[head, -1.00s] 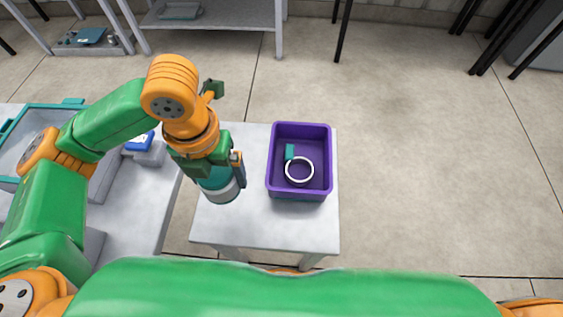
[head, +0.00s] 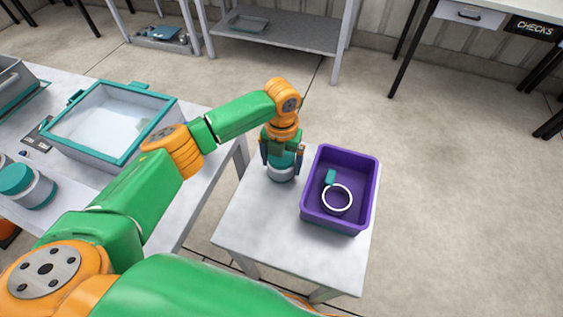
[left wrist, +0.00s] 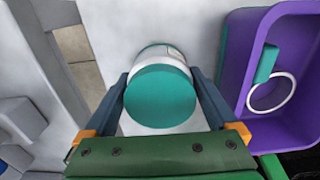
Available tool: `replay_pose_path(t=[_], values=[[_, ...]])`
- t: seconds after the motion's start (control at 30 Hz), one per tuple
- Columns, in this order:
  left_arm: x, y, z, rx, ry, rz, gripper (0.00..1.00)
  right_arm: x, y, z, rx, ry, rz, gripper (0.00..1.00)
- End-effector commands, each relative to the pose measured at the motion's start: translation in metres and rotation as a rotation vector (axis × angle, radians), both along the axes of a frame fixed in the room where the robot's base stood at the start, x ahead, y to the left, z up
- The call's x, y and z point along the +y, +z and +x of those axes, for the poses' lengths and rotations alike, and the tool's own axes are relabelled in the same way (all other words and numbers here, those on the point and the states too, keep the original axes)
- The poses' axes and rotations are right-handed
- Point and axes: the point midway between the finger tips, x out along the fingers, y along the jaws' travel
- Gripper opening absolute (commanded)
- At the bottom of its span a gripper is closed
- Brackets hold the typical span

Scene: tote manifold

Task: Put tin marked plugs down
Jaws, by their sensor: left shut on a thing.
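A tin (head: 281,170) with a teal lid and a pale body is between the fingers of my left gripper (head: 282,155). The gripper is shut on it from above, at the left of the purple tote on the small grey table. In the left wrist view the tin's teal lid (left wrist: 160,95) faces the camera, with a finger on each side. No marking on the tin can be read. I cannot tell whether its base touches the tabletop. My right gripper is not in view.
The purple tote (head: 310,218) holds a white ring (head: 337,211) and a small teal piece (head: 330,177). The small table (head: 270,235) is clear in front. At left, a bench carries a teal-rimmed bin (head: 122,157) and another teal-lidded tin (head: 38,192).

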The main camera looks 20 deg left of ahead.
Motion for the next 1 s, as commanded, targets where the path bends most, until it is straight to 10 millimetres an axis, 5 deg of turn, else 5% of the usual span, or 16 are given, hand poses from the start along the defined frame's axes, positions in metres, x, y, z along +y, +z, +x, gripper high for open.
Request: replay_pose_path(t=[0.37,0.4,0.7,1.0], values=[[0.0,-0.007,0.0,-0.001,0.0,-0.001,0.34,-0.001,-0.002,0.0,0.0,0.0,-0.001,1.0],[0.0,-0.006,0.0,-0.001,0.0,-0.001,1.0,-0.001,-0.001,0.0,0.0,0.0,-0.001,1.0],[0.0,0.002,0.0,-0.003,0.0,-0.001,1.0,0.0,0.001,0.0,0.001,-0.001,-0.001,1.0],[-0.001,0.082,0.001,-0.006,0.0,-0.002,1.0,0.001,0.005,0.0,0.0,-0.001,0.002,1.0]])
